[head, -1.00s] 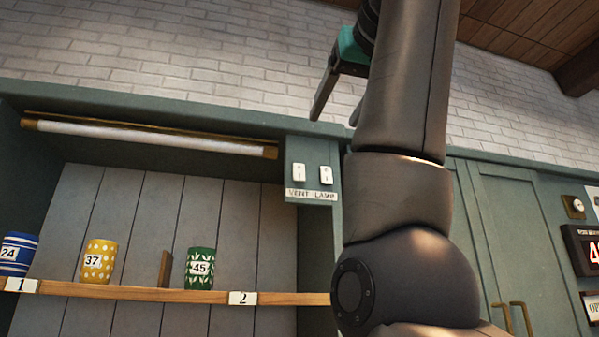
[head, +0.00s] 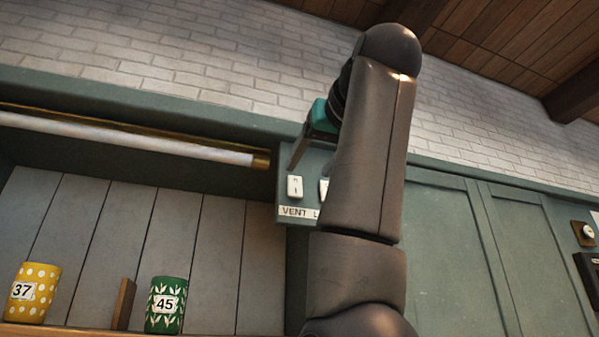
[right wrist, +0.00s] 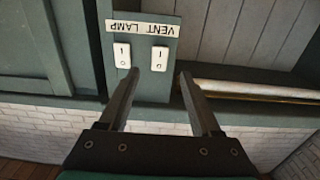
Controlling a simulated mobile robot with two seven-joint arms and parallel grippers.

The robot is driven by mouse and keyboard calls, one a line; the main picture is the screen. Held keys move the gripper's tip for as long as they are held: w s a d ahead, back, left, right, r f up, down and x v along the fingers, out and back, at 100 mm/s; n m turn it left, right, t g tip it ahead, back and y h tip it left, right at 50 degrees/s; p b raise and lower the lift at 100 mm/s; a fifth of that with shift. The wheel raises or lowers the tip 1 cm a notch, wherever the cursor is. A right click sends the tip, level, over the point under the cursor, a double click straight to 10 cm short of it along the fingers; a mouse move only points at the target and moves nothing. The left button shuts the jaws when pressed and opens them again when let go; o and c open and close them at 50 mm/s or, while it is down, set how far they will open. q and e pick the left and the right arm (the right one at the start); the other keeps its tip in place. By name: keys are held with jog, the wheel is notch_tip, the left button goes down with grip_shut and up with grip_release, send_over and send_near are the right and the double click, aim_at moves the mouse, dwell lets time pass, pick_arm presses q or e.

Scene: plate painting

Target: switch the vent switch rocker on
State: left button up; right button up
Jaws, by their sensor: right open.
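The vent switch rocker (head: 295,187) is a small white rocker on a green panel above the label VENT. It also shows in the right wrist view (right wrist: 159,58), which sees the panel upside down. Which way it is tipped is too small to tell. My right gripper (right wrist: 158,75) is open and empty, its two fingertips on either side of the vent rocker's line, just short of it in that picture. In the head view my right gripper (head: 299,155) is just above the rocker; my arm hides its other finger. Contact cannot be told. My left gripper is not in view.
The white lamp switch (right wrist: 122,55) sits beside the vent rocker; my arm partly covers it in the head view. A tube light (head: 130,140) runs left of the panel. A yellow mug (head: 33,295) and a green mug (head: 165,305) stand on the shelf below.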

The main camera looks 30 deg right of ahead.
aim_at(296, 187)
jog(key=p+x, duration=0.2)
jog(key=x, duration=0.4)
jog(key=shift+r, duration=0.1)
jog(key=shift+w, duration=0.4)
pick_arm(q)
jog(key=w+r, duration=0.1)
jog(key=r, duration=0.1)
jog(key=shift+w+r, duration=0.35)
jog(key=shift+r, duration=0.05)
pick_arm(e)
jog(key=shift+d, duration=0.1)
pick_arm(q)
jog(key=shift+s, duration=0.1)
pick_arm(e)
jog(key=shift+c, duration=0.6)
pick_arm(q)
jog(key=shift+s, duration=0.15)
pick_arm(e)
grip_shut()
